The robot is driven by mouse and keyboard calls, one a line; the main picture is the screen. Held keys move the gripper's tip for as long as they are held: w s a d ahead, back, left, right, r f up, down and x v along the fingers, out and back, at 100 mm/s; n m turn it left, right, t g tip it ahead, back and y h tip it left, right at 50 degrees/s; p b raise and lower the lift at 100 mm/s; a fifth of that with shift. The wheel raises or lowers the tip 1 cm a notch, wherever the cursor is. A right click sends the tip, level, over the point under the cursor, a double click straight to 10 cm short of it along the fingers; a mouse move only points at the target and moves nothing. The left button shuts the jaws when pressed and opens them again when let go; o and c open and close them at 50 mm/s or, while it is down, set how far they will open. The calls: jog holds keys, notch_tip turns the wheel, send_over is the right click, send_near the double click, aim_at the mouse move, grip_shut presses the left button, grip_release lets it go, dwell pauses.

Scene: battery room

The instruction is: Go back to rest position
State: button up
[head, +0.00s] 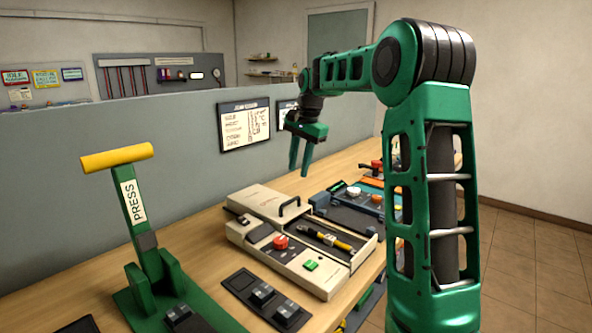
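My green arm rises on the right of the head view and bends over to the left. My gripper (300,170) hangs from it, pointing down, above the back of the bench. Its two fingers are a little apart, and nothing shows between them. The gripper is above and behind the beige case and touches nothing that I can see.
The wooden bench (209,227) bears a green press (137,208) with a yellow handle, a beige case (270,204) with a red knob (280,242) and a black-yellow tool (328,239), and black switch plates (263,300). A grey partition (180,120) stands behind. Tiled floor (530,260) is clear at right.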

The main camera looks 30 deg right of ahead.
jog(key=shift+s, duration=0.1)
jog(key=s+a+f+n, duration=0.2)
jog(key=s+f, duration=0.2)
jog(key=s, duration=1)
jog(key=s+a+f+n+g, duration=0.1)
jog(key=s+a+f+n, duration=0.1)
jog(key=s, duration=1.2)
jog(key=s+a+f+n+g, duration=0.1)
jog(key=s+f+n, duration=0.3)
jog(key=s, duration=1.1)
notch_tip(320, 180, down, 2)
jog(key=shift+a+f, duration=0.1)
jog(key=shift+a, duration=0.5)
jog(key=shift+w+f+h, duration=0.25)
jog(key=shift+w+h, duration=0.05)
jog(key=shift+w, duration=0.35)
